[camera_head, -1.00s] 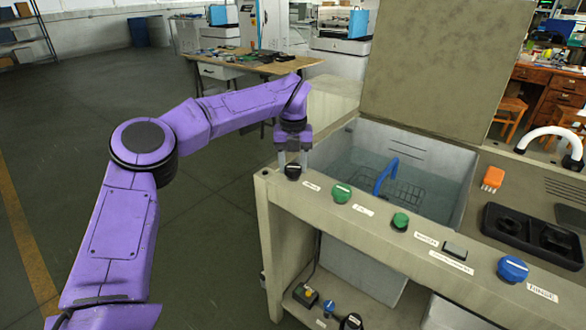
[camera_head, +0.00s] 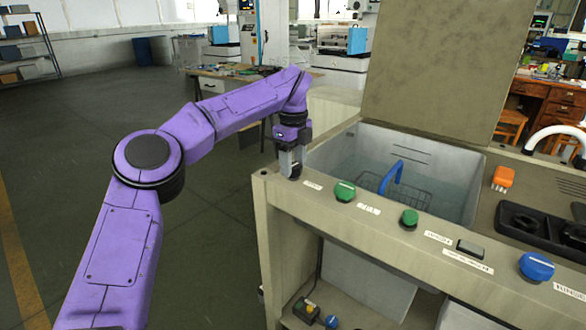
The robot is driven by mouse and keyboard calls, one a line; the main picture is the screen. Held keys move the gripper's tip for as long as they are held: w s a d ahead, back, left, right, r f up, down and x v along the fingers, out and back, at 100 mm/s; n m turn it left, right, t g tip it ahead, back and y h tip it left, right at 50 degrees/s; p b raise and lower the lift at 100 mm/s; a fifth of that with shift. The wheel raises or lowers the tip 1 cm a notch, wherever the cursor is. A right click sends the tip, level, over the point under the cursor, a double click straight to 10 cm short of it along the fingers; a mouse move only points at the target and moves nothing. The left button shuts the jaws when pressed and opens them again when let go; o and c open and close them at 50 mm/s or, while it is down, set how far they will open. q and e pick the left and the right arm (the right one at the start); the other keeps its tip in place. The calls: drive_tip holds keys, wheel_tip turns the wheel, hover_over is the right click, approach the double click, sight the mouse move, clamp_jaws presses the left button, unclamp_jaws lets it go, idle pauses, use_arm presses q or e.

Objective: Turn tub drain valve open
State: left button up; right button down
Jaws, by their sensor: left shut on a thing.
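My left gripper (camera_head: 290,164) points down at the far left end of the bench's front panel. It is shut on a small dark knob there, which its fingers mostly hide. Along the same panel to the right are a green knob (camera_head: 345,191), a second green knob (camera_head: 409,218) and a larger blue knob (camera_head: 536,266). My right gripper is not in view.
The tub's raised lid (camera_head: 440,70) stands behind it. An orange brush (camera_head: 503,178) and a black tray (camera_head: 520,220) lie on the worktop at right. A small box with a yellow button (camera_head: 306,308) sits on the lower shelf. The floor at left is clear.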

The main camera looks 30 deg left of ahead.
sight(294, 165)
use_arm(q)
drive_tip(key=shift+n+b, duration=0.45)
drive_tip(key=shift+n, duration=0.35)
drive_tip(key=shift+r, duration=0.1)
drive_tip(key=o, duration=1)
drive_tip(key=shift+o, duration=0.2)
wheel_tip(294, 165, up, 11)
drive_tip(key=p, duration=0.4)
drive_tip(key=shift+f, duration=0.2)
